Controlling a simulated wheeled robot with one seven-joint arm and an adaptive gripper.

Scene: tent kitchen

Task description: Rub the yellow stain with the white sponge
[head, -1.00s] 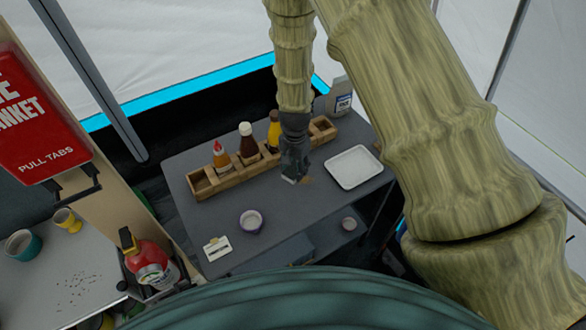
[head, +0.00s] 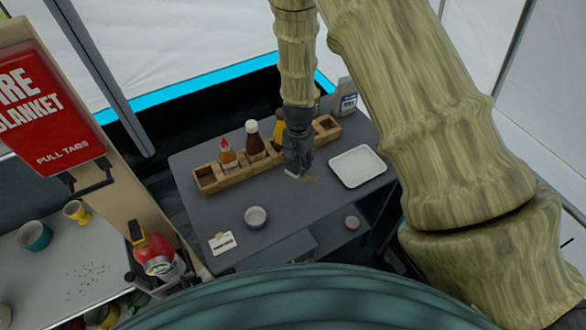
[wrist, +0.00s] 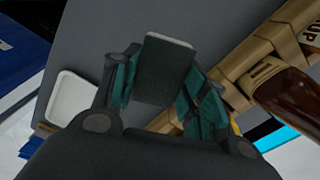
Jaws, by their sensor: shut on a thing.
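My gripper (head: 297,165) points down over the grey table and is shut on the white sponge (head: 292,174). In the wrist view the sponge (wrist: 165,68) sits between the two fingers, showing a dark face with a pale far edge. The yellow stain (head: 310,178) is a small brownish-yellow patch on the table, just right of the sponge in the head view. The gripper and sponge may hide part of it. I cannot tell whether the sponge touches the table.
A wooden caddy (head: 208,180) with sauce bottles stands behind the gripper. A white tray (head: 358,167) lies to the right, a purple-sided bowl (head: 256,217) and a small card (head: 222,243) to the front left. Bare table lies between the bowl and tray.

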